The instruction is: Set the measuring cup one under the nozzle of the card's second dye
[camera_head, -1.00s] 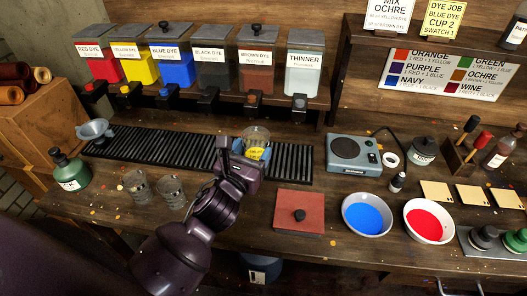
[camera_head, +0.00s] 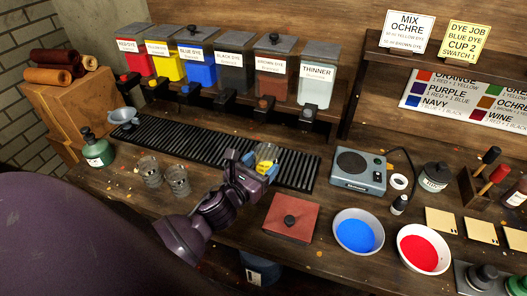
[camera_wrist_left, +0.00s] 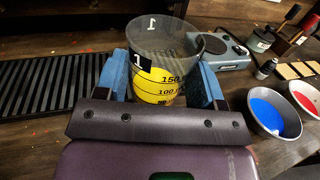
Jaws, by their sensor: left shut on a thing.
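My left gripper (camera_head: 262,160) is shut on measuring cup one (camera_wrist_left: 165,62), a clear cup marked 1 with a yellow lower part and volume marks. Its blue fingers sit on both sides of the cup. The cup (camera_head: 267,156) is at the black ribbed rack (camera_head: 200,146), in front of the brown dye dispenser; I cannot tell if its base touches. The card (camera_head: 406,32) reads MIX OCHRE, with a yellow dye line above a brown dye line. The brown dye dispenser (camera_head: 274,72) has its nozzle (camera_head: 265,104) above and behind the cup. My right gripper is not in view.
Two glass cups (camera_head: 163,174) stand left of my arm. The thinner dispenser (camera_head: 316,80) is right of the brown one.

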